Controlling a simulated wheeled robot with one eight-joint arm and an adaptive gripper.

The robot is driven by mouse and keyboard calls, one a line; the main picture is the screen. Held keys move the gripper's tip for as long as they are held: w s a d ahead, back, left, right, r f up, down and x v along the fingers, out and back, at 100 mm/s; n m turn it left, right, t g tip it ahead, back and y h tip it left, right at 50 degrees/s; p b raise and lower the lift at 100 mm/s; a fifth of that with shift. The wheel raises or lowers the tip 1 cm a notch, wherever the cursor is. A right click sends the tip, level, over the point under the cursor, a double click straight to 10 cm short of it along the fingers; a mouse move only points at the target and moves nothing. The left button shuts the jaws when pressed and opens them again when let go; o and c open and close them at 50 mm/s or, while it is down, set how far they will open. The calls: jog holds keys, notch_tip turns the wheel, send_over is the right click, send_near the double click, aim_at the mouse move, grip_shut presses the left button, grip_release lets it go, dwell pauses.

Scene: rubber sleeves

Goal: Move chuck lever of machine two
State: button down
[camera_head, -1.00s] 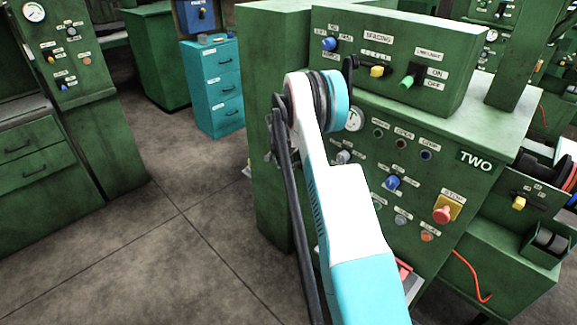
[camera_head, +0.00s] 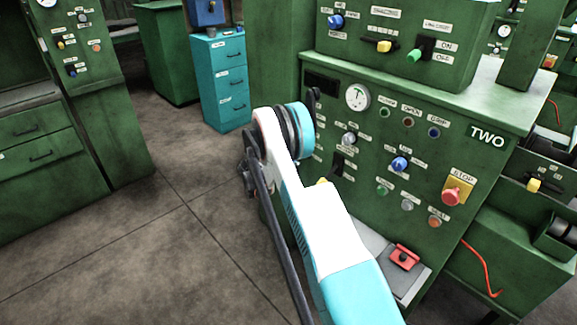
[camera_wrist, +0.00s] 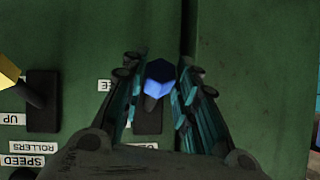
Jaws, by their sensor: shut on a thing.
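Machine two is the green cabinet (camera_head: 462,112) marked TWO. In the wrist view my gripper (camera_wrist: 158,70) faces its panel, with teal fingers on both sides of a blue-tipped lever (camera_wrist: 156,84). The fingers are shut on this lever. The label under it is mostly covered by my gripper, so its name cannot be read. In the head view my white and teal arm hides the gripper and this lever, low on the left of the panel.
A yellow-tipped lever (camera_wrist: 8,75) on a black switch sits left of my gripper.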

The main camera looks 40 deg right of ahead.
jog(key=shift+d+f+h, duration=0.1)
jog(key=shift+f+h, duration=0.15)
jog(key=shift+h, duration=0.05)
jog(key=c, duration=1.2)
grip_release()
jog(key=shift+c, duration=0.2)
jog(key=v, duration=1.2)
